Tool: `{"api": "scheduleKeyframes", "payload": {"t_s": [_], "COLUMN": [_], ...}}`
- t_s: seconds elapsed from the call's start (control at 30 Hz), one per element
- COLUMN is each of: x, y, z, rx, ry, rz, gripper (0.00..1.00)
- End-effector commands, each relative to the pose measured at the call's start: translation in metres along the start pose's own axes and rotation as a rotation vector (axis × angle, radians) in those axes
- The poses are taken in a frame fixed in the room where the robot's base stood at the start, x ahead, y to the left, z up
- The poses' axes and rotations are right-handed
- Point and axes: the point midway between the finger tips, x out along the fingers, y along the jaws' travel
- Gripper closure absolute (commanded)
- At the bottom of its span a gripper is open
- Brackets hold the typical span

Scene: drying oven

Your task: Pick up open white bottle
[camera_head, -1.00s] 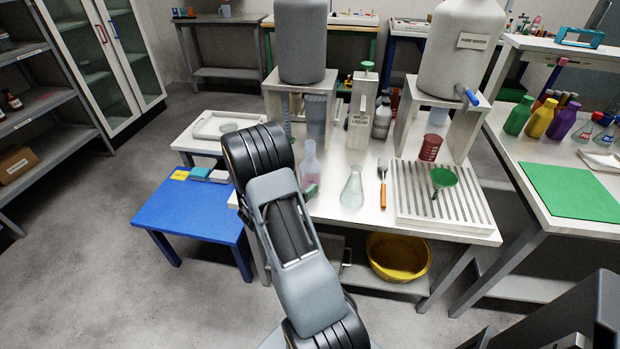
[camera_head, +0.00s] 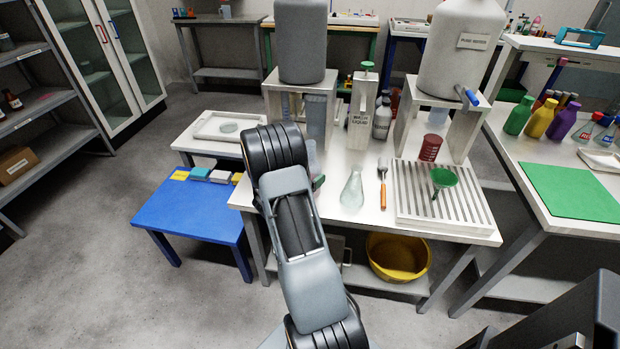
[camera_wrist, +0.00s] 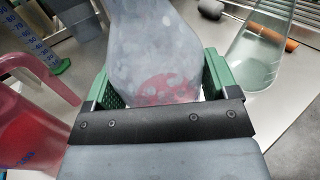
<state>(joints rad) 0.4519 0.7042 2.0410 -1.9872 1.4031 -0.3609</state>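A translucent whitish bottle (camera_wrist: 155,50) stands between my gripper's green fingers in the wrist view, with a pinkish tint low down. In the head view only a sliver of the bottle (camera_head: 313,158) shows beside my arm. My gripper (camera_wrist: 158,82) is open, one finger on each side of the bottle. A narrow gap seems to show at the right finger; contact at the left is unclear. The bottle's mouth is out of the wrist view.
A glass flask (camera_head: 352,190) and an orange-handled tool (camera_head: 382,190) are right of the bottle. A pink-red translucent vessel (camera_wrist: 30,125) is close on the left in the wrist view. A slatted rack (camera_head: 415,205) with a green funnel (camera_head: 443,178) is farther right.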

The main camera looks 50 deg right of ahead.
Motion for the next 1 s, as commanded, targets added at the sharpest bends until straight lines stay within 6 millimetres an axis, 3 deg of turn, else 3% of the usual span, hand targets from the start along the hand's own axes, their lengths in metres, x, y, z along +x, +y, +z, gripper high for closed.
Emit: {"api": "scheduleKeyframes", "payload": {"t_s": [0.37,0.77,0.93,1.0], "x": [0.0,0.0,0.0,-0.003], "y": [0.0,0.0,0.0,-0.013], "z": [0.0,0.009,0.037,0.051], "rx": [0.0,0.003,0.006,0.003], "ry": [0.0,-0.002,-0.003,-0.002], "rz": [0.0,0.0,0.0,-0.001], "gripper": [0.56,0.57,0.57,0.57]}}
